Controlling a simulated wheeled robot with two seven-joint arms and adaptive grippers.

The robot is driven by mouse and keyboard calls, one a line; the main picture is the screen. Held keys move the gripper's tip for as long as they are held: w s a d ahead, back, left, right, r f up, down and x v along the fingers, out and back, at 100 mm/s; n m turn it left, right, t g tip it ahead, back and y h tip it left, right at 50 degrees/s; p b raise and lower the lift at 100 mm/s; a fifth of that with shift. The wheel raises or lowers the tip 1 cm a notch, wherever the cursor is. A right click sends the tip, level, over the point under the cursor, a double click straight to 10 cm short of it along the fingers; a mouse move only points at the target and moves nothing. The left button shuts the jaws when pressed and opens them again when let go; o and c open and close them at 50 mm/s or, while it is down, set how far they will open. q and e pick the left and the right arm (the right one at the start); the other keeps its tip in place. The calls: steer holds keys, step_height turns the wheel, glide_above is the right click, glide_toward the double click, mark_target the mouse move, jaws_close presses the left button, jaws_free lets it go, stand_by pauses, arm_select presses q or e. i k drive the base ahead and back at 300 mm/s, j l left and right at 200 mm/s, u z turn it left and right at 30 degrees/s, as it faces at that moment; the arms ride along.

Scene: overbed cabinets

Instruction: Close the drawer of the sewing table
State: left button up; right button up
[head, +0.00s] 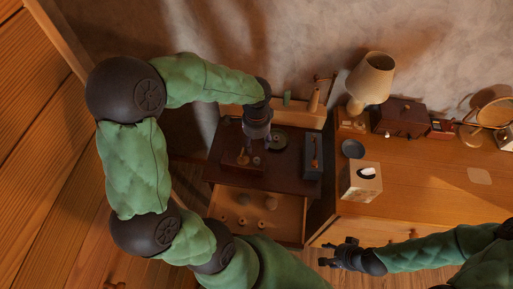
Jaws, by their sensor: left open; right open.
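The sewing table (217,158) has a dark top and stands in the middle of the head view. Its drawer (290,218) is pulled out at the front, towards the bottom of the picture, and shows a light wood inside with several small round items. My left gripper (254,146) is open and points down above the table top, behind the drawer, apart from the drawer front. The drawer front is partly hidden by my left arm. My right gripper (328,254) is open and empty, to the right of the drawer, low in the picture.
On the table top are a small brown block with pegs (240,160), a round green item (278,139) and a dark grey box (312,155). To the right, a wooden cabinet (425,190) bears a lamp (371,77), a tissue box (361,183) and a dark bowl (352,148).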

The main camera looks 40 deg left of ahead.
mark_target(285, 224)
steer(key=k+l, duration=0.75)
steer(key=l, duration=0.2)
